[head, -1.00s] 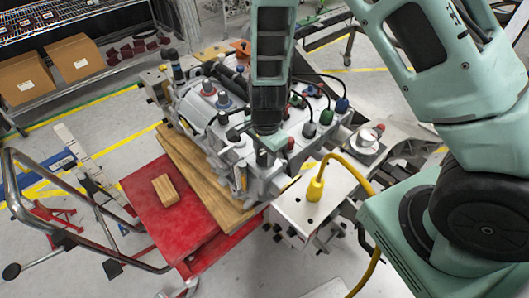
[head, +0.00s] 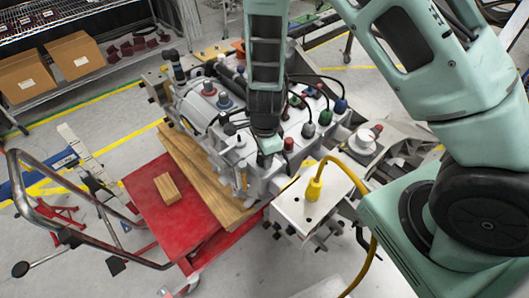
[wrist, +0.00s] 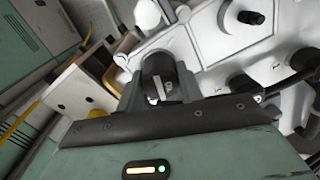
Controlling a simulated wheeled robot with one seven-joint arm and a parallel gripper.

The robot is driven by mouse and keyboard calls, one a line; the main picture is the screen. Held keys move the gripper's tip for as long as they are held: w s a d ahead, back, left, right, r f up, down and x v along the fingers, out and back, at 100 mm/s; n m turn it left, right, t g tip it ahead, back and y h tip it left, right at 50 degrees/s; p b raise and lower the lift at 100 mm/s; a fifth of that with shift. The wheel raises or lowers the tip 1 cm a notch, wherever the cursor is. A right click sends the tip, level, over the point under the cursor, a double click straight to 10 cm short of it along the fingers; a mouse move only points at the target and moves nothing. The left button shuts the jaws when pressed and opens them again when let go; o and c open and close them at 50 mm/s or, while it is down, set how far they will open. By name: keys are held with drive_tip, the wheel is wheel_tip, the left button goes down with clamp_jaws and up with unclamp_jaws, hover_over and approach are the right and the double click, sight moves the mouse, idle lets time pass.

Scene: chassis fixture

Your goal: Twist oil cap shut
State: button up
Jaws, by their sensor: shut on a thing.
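The oil cap (wrist: 158,82) is a dark round piece with a pale raised bar, seen between my fingers in the wrist view. My gripper (wrist: 159,88) has one finger on each side of it and is shut on it. In the head view my gripper (head: 270,148) points down at the front of the grey engine block (head: 228,147). There the arm and gripper hide the cap. I cannot tell from these views how far the cap is turned.
Several coloured plugs with black cables stand right of my gripper, among them a red one (head: 288,144). A yellow hose (head: 315,186) rises from a white plate (head: 300,212). A red cart (head: 185,213) with a wooden block (head: 167,188) stands to the left.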

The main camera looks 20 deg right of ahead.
drive_tip(key=shift+m, duration=0.3)
drive_tip(key=shift+r+m+p, duration=0.1)
drive_tip(key=shift+m+p, duration=0.8)
drive_tip(key=shift+m, duration=0.1)
drive_tip(key=shift+s+m+p, duration=0.1)
drive_tip(key=shift+m+p, duration=0.2)
drive_tip(key=shift+m, duration=0.4)
drive_tip(key=shift+m+p, duration=0.85)
drive_tip(key=shift+m, duration=0.35)
drive_tip(key=shift+a+f+m+p, duration=0.15)
drive_tip(key=shift+m+p, duration=0.25)
drive_tip(key=shift+m, duration=0.4)
drive_tip(key=shift+f, duration=0.1)
